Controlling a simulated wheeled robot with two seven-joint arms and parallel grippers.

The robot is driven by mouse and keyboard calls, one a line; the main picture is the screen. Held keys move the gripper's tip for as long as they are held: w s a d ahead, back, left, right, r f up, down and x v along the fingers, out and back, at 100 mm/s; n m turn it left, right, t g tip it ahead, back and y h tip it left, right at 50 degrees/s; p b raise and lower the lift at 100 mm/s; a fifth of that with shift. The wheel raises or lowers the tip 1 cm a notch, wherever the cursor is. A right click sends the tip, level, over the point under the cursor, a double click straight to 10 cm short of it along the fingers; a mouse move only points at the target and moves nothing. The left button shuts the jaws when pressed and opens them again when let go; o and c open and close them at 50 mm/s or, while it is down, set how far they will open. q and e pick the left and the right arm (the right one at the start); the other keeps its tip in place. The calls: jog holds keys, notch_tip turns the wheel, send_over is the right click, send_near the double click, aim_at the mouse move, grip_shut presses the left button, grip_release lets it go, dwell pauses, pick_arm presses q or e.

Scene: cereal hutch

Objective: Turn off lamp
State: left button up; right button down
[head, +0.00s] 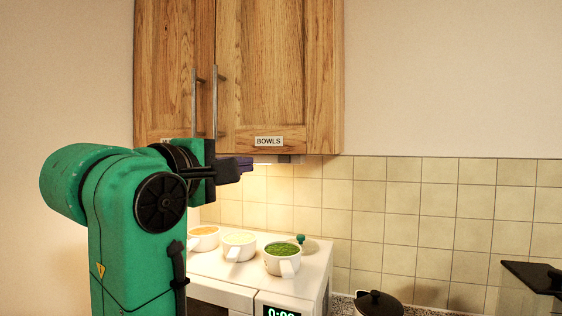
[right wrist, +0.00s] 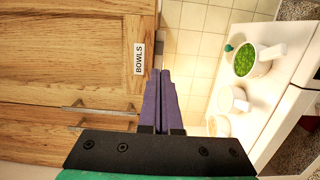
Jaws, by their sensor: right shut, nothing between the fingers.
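The lamp (head: 262,163) is a thin bright strip under the wooden cabinet, just below the BOWLS label. A warm glow falls on the tiles beneath it, so it looks lit. A small grey block (head: 290,159) sits under the cabinet to its right; I cannot tell if it is a switch. My right gripper (head: 246,163), with purple fingers, is shut and empty at the cabinet's lower edge, left of the block and partly in front of the lamp. In the right wrist view the shut fingers (right wrist: 163,75) point along the cabinet's bottom edge. My left gripper is out of view.
The wooden cabinet (head: 262,75) with two bar handles is above. Below, a white microwave (head: 235,283) carries several white cups, one with green contents (head: 283,250). A dark pot (head: 378,303) stands right of it. Space before the tiles (head: 420,210) is free.

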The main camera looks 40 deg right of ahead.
aim_at(287, 161)
jog(key=p+x, duration=0.7)
jog(key=x, duration=0.7)
jog(key=shift+d, duration=0.4)
jog(key=shift+f, duration=0.1)
